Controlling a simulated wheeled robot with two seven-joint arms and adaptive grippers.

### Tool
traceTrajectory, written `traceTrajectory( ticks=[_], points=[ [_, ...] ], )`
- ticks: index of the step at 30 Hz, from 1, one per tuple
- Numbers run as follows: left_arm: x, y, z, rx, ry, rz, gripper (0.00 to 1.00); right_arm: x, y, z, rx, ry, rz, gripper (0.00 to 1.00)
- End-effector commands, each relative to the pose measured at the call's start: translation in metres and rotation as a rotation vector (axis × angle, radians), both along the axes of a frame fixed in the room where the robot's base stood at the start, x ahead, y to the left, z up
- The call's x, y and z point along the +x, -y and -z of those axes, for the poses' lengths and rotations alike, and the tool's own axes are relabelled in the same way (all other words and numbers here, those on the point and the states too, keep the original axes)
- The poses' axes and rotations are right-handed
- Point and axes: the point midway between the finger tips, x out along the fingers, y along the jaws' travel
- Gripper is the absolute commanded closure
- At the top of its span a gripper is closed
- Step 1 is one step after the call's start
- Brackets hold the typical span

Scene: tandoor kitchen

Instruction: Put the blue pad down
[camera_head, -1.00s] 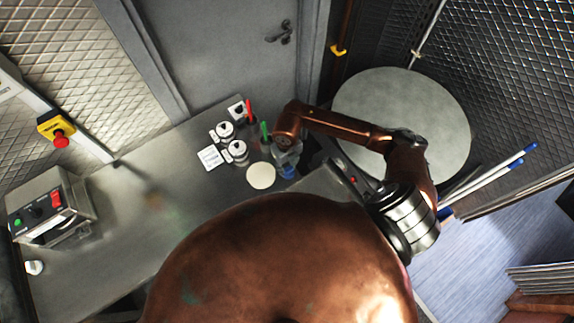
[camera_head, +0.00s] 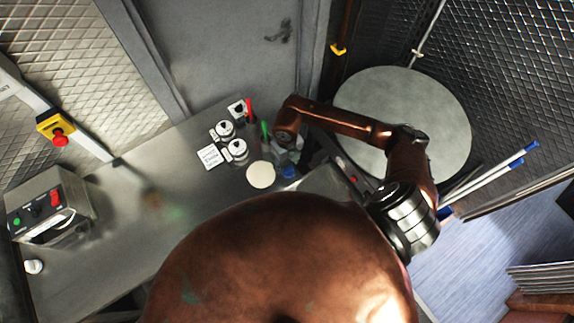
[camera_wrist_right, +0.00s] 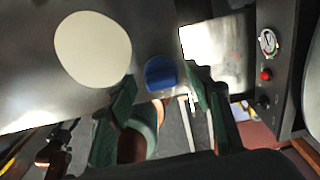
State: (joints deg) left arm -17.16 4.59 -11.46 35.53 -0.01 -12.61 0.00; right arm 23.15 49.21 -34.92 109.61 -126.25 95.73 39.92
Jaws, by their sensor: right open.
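The blue pad (camera_head: 288,172) lies on the steel counter (camera_head: 115,225), just right of a round cream disc (camera_head: 261,175). In the right wrist view the pad (camera_wrist_right: 160,73) shows near the counter's edge, apart from the cream disc (camera_wrist_right: 93,50). My right gripper (camera_head: 285,156) is over the pad's far side. In the wrist view its two dark green fingers (camera_wrist_right: 160,84) are spread, one on each side of the pad, with a visible gap to it. The gap in height between fingertips and pad is hard to judge. My left gripper is not in view.
White-lidded jars (camera_head: 237,151), a white card (camera_head: 210,156) and red- and green-topped bottles stand left of my right gripper. A control box (camera_head: 52,205) is at the far left. A large round pale top (camera_head: 435,115) is at the right. The counter's middle is clear.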

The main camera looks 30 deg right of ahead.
Motion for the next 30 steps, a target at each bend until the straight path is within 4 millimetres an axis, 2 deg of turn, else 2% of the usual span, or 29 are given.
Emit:
traceTrajectory(
  ticks=[9, 15, 20, 30],
  points=[
    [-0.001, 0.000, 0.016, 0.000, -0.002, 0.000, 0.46, 0.002, 0.000, -0.066, -0.001, 0.005, -0.003, 0.53],
    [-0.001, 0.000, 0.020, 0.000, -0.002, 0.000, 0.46, 0.001, 0.000, -0.093, -0.001, 0.001, -0.001, 0.53],
    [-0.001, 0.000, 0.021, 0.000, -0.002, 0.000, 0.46, 0.000, 0.000, -0.102, 0.000, 0.000, -0.001, 0.53],
    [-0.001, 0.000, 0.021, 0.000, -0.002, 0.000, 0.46, 0.000, 0.000, -0.102, 0.000, 0.000, -0.001, 0.53]
  ],
)
